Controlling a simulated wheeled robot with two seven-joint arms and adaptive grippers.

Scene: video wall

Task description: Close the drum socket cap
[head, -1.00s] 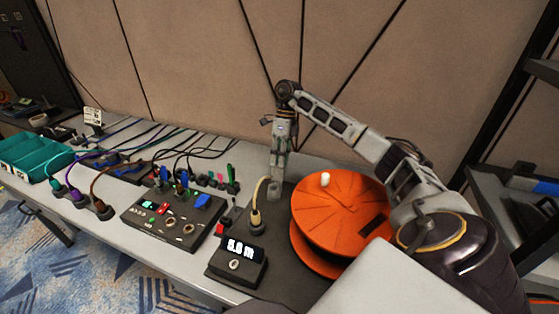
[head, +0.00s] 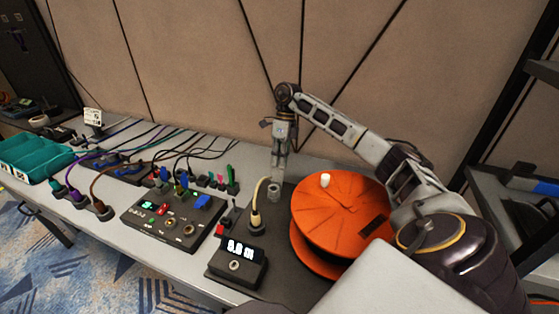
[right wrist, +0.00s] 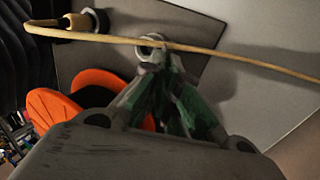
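The orange cable drum (head: 338,222) stands on a dark base plate (head: 285,280). A small grey round socket (head: 273,189) stands at the back left of the drum; in the right wrist view its open ring (right wrist: 150,48) faces up, and I cannot clearly make out its cap. My right gripper (head: 278,172) points down just above and behind the socket. In the right wrist view its fingers (right wrist: 163,75) come together beside the ring, with nothing clearly held; contact with the socket is unclear. My left gripper is not in view.
A plug (head: 256,222) with a pale cable stands left of the socket, and the cable crosses close by it in the right wrist view. A black display box (head: 236,268) is in front. A control panel (head: 172,222) and teal bins (head: 35,158) stand farther left.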

